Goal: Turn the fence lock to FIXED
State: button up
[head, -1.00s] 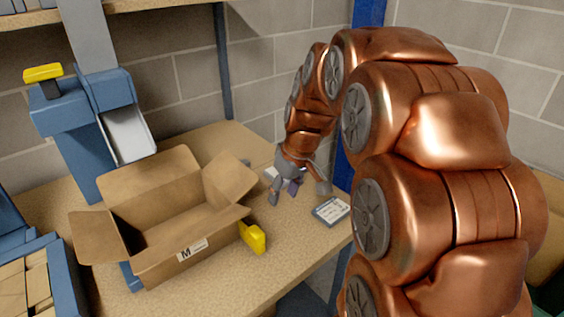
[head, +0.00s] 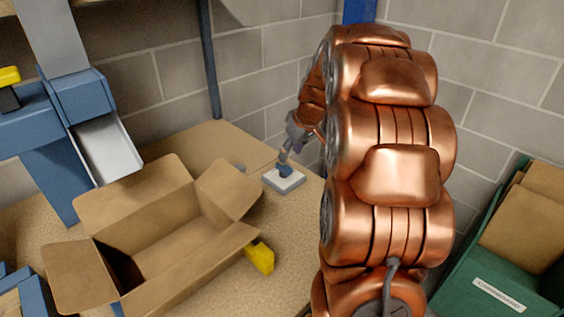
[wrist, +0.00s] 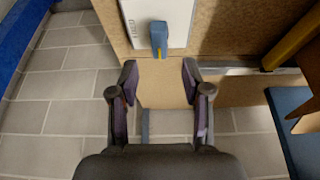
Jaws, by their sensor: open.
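A blue lever (head: 285,171) with a yellow line stands on a pale plate (head: 270,182) at the back of the bench. My gripper (wrist: 160,78) is open and empty there, with the lever just beyond and between the fingertips. In the head view my gripper (head: 289,152) is close over the lever; whether it touches cannot be told.
An open cardboard box (head: 190,262) stands on the bench (head: 215,137), with a yellow block (head: 260,258) at its right corner. A blue stand with a grey chute (head: 107,150) is behind it. A green bin of cardboard (head: 497,296) stands at the right.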

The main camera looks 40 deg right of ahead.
aim_at(284, 166)
jog(key=p+x, duration=0.1)
jog(key=x, duration=0.5)
jog(key=shift+f, duration=0.3)
grip_shut()
